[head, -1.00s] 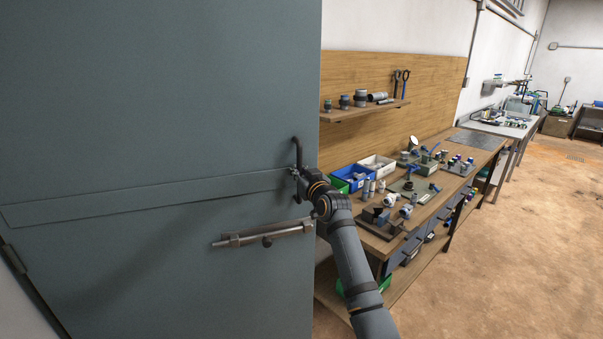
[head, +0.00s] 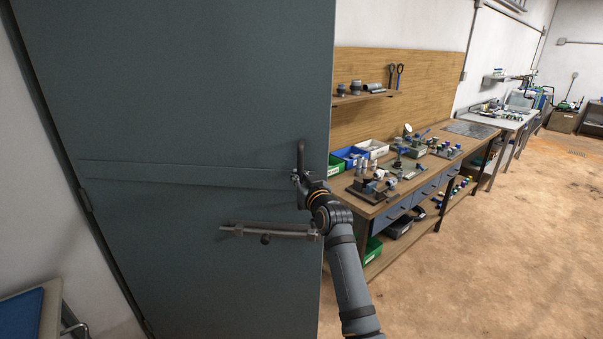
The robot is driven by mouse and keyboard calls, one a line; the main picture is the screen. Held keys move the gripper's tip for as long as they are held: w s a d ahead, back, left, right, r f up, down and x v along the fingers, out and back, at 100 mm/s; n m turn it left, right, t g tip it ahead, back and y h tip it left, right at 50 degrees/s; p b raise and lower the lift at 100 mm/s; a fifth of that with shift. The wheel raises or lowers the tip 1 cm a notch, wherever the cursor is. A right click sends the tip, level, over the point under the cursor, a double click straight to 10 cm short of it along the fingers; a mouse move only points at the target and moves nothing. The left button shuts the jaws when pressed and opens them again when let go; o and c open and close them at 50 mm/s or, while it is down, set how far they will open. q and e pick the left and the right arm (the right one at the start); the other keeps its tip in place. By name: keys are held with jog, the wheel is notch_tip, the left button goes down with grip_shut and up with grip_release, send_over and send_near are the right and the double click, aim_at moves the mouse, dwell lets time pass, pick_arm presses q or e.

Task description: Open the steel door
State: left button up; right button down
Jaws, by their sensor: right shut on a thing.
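The steel door (head: 190,110) is a large grey-blue panel that fills the left and middle of the head view. Its hinged edge is at the left and its free edge is near the middle. A dark upright pull handle (head: 300,152) is near the free edge. My right gripper (head: 301,178) is shut on the handle's lower part, and its fingers partly hide it. A sliding bolt (head: 265,231) is on the door below the handle. The door stands open, with the room showing past its free edge. My left gripper is not in view.
A wooden workbench (head: 375,208) with bins, fittings and drawers stands right of the door, under a wooden back panel (head: 425,75). Bare brown floor (head: 480,270) is free at the right. A blue-topped piece of furniture (head: 22,318) shows at the lower left.

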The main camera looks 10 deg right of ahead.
jog(key=shift+s+r, duration=0.2)
jog(key=shift+s, duration=0.05)
jog(key=shift+w+f, duration=0.1)
jog(key=c, duration=1.8)
grip_release()
jog(key=o, duration=0.5)
jog(key=shift+s+d, duration=0.2)
jog(key=shift+d, duration=0.1)
jog(key=shift+a, duration=0.1)
jog(key=shift+f, duration=0.1)
jog(key=s+d, duration=0.1)
jog(key=s, duration=1)
jog(key=shift+s+d, duration=0.4)
